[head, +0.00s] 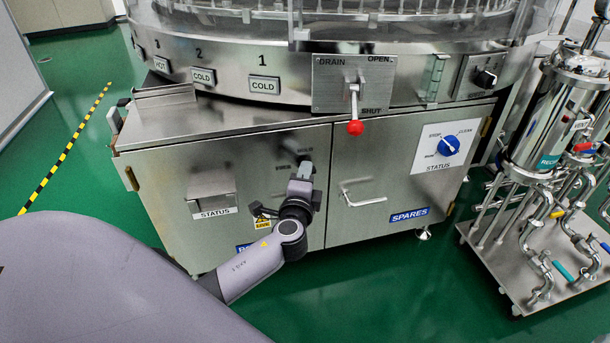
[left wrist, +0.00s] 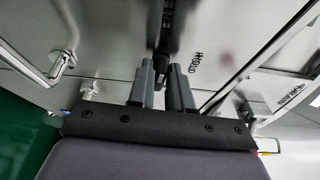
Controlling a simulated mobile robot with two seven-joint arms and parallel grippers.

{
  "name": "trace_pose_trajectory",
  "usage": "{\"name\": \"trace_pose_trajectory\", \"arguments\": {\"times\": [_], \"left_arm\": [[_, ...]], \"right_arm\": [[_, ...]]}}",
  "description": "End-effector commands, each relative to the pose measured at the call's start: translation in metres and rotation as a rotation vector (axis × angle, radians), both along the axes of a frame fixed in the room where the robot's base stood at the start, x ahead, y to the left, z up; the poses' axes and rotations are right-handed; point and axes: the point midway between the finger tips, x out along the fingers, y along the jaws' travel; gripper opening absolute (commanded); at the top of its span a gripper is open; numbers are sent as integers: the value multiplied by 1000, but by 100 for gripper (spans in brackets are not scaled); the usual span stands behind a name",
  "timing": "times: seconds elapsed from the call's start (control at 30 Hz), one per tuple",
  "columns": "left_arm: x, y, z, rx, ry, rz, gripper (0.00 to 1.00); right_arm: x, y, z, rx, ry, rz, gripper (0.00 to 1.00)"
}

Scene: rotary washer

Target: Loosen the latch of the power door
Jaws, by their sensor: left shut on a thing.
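The power door (head: 260,190) is the left steel door of the cabinet under the washer; its blue label is mostly hidden by my arm. My left gripper (head: 304,172) reaches its upper right part, just below the small latch lettering. In the left wrist view, the two grey fingers of my left gripper (left wrist: 161,86) stand on both sides of a small dark latch (left wrist: 163,62) and are shut on it. The word HOLD shows right of the latch there. In the head view the gripper hides most of the latch. My right gripper is not in view.
The spares door (head: 395,170) has a bar handle (head: 363,201) right of my gripper. A red-tipped drain lever (head: 355,126) hangs above. A status box (head: 210,190) projects on the left. A piping skid (head: 500,250) stands at the right. Green floor is open at the front.

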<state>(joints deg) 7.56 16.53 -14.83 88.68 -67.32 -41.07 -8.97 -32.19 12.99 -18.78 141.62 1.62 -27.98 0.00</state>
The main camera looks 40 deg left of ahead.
Motion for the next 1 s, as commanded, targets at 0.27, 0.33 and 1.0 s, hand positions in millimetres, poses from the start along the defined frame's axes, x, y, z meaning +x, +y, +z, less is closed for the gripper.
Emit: {"name": "trace_pose_trajectory", "arguments": {"times": [0.27,0.33,1.0], "left_arm": [[1,0,0,1,1,-1,38],[0,0,0,1,1,-1,38],[-55,-29,3,0,1,-2,38]], "right_arm": [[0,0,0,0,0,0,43],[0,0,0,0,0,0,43],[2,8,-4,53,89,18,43]]}}
